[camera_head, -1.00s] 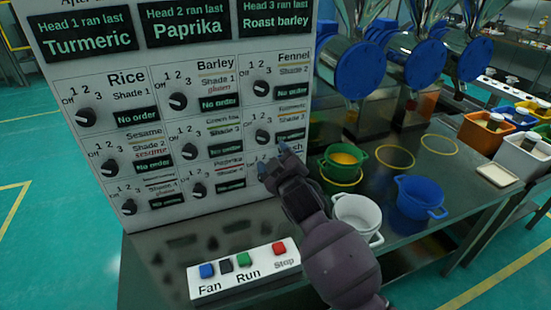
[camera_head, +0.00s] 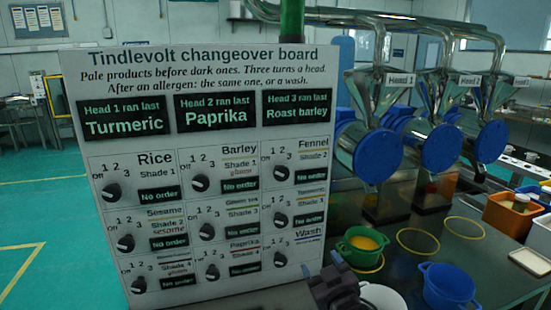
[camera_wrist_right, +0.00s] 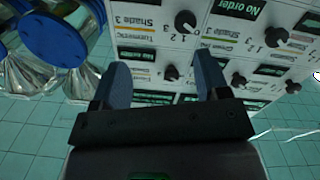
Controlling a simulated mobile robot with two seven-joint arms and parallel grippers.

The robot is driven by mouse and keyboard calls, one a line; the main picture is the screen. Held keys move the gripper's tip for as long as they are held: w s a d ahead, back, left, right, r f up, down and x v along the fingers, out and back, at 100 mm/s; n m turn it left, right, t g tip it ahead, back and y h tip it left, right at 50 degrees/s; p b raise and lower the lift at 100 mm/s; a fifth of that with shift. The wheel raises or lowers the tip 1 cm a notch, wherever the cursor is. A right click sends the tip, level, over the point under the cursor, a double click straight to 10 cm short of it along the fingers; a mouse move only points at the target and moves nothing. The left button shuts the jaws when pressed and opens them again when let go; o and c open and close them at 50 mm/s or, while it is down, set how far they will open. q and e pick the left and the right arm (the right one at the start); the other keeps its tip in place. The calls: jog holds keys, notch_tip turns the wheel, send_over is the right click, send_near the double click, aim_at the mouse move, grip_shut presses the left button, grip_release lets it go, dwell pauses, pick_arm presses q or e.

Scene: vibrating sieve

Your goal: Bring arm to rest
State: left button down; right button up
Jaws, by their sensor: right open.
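My right gripper (camera_head: 335,272) is at the bottom of the head view, in front of the lower right corner of the changeover board (camera_head: 75,130). In the right wrist view its two blue-grey fingers (camera_wrist_right: 163,85) stand apart with nothing between them. The board's dials and order labels lie beyond the fingers in that view, and I see no contact. The Wash dial (camera_head: 280,260) is just up and left of the gripper in the head view. My left gripper is not in view.
A green bowl with yellow contents (camera_head: 361,247), a white bowl (camera_head: 384,298) and a blue bowl (camera_head: 447,287) stand on the metal table right of the gripper. Blue-fronted sieve heads (camera_head: 380,155) stand behind. Yellow rings (camera_head: 418,241) mark the table. An orange bin (camera_head: 510,215) is at right.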

jog(key=s+d+f+m+g+h, duration=0.1)
jog(key=s+d+f+g, duration=0.1)
jog(key=s+d+f, duration=0.3)
jog(key=s+d+f+m+g+h, duration=0.1)
jog(key=s+d+f+m+h, duration=0.1)
jog(key=s+d+f, duration=0.4)
jog(key=s+d+f+m+g+h, duration=0.1)
jog(key=s+d+f, duration=0.4)
jog(key=s+f, duration=0.6)
jog(key=s+m+g, duration=0.1)
jog(key=s, duration=0.5)
jog(key=shift+s+d+f+g+h, duration=0.2)
jog(key=shift+s+d+g+h, duration=0.1)
jog(key=shift+s+d, duration=0.1)
